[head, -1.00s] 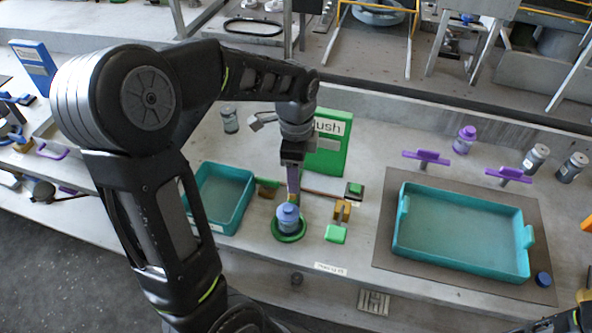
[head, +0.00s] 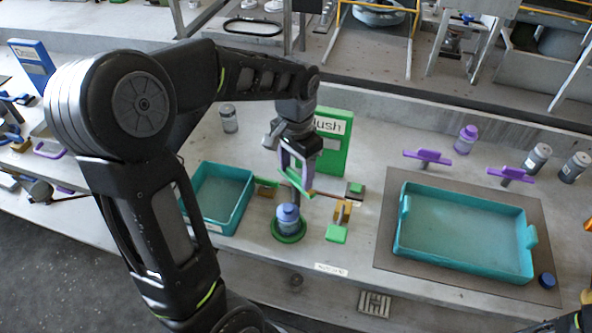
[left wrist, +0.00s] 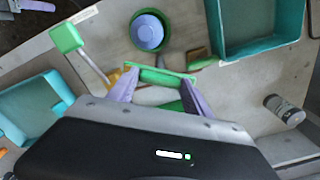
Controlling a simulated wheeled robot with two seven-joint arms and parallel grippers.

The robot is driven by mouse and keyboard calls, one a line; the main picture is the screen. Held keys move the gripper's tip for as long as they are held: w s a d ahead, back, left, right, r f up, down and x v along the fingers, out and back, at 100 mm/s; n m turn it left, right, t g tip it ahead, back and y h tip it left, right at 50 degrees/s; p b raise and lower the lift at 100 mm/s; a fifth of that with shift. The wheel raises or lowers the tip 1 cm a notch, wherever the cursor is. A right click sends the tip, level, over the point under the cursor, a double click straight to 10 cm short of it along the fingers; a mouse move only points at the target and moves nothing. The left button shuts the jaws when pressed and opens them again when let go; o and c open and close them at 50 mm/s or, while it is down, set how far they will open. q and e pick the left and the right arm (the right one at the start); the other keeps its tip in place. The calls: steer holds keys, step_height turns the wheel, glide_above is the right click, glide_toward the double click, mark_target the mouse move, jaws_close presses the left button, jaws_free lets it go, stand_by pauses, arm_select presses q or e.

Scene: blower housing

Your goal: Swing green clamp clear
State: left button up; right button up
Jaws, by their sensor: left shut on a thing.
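My left gripper (head: 296,182) has two purple fingers spread on either side of a green bar, which I take to be part of the green clamp (head: 292,186). In the left wrist view the fingers (left wrist: 160,88) press on the bar's two ends, and the green bar (left wrist: 165,76) spans between them.
A green block (head: 336,234) with an orange bracket (head: 342,212) stands right of the bottle. A teal tray (head: 222,228) is at left and a larger teal tray (head: 465,275) at right. A green sign (head: 334,158) stands behind the gripper.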

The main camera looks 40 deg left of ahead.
arm_select(q)
steer(key=n, duration=0.6)
steer(key=shift+b, duration=0.3)
steer(key=o, duration=1.4)
steer(key=shift+c, duration=0.2)
steer(key=shift+r, duration=0.15)
step_height(320, 180, up, 8)
steer(key=shift+f, duration=0.2)
